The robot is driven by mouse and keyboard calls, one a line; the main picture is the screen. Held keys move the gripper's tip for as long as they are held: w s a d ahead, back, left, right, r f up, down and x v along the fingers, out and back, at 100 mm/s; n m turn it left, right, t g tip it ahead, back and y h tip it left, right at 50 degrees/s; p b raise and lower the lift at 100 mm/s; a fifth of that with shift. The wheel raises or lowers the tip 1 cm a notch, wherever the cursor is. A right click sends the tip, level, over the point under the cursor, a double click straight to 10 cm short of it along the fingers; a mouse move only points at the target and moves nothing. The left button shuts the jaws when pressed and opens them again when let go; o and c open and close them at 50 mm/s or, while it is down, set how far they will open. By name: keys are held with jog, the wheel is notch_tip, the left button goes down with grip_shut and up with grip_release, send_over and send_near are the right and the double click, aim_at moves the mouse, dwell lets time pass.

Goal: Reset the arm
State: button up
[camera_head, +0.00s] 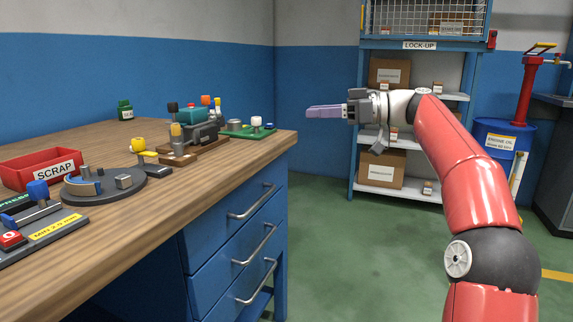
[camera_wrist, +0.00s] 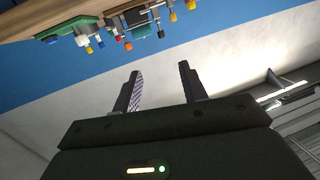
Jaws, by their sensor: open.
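My red arm (camera_head: 468,185) reaches up from the lower right and bends to the left. My gripper (camera_head: 325,112) points left in the head view, in the air beyond the right end of the workbench. In the wrist view my gripper (camera_wrist: 160,88) shows two dark fingers apart with nothing between them. The wrist view looks tilted, with the bench and its items upside down along the top edge. The gripper touches nothing that I can see.
The wooden workbench (camera_head: 120,222) fills the left, with a red scrap bin (camera_head: 40,168), a round dark fixture (camera_head: 104,186) and a vise-like block (camera_head: 190,138). A blue shelf (camera_head: 352,150) with boxes stands behind my arm. A blue oil drum (camera_head: 500,150) is at the right. Green floor (camera_head: 350,260) is clear.

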jog(key=s+a+f+m+t+h+p, duration=0.1)
jog(key=s+a+f+m+h, duration=0.6)
jog(key=s+f, duration=0.35)
jog(key=s+d+f+m+h, duration=0.2)
jog(key=s+d+f, duration=0.3)
jog(key=s, duration=0.3)
jog(key=s+d+f+m+t+h+p, duration=0.1)
jog(key=s+d+f+m+h, duration=0.2)
jog(key=s+f, duration=0.4)
jog(key=s+d+f+m+h+p, duration=0.1)
jog(key=s+d+f+m+h, duration=0.2)
jog(key=s+d+f, duration=0.3)
jog(key=s+d+h, duration=0.1)
jog(key=s, duration=0.3)
jog(key=shift+s+h, duration=0.15)
jog(key=shift+h, duration=0.15)
jog(key=shift+o, duration=0.8)
jog(key=shift+r, duration=0.1)
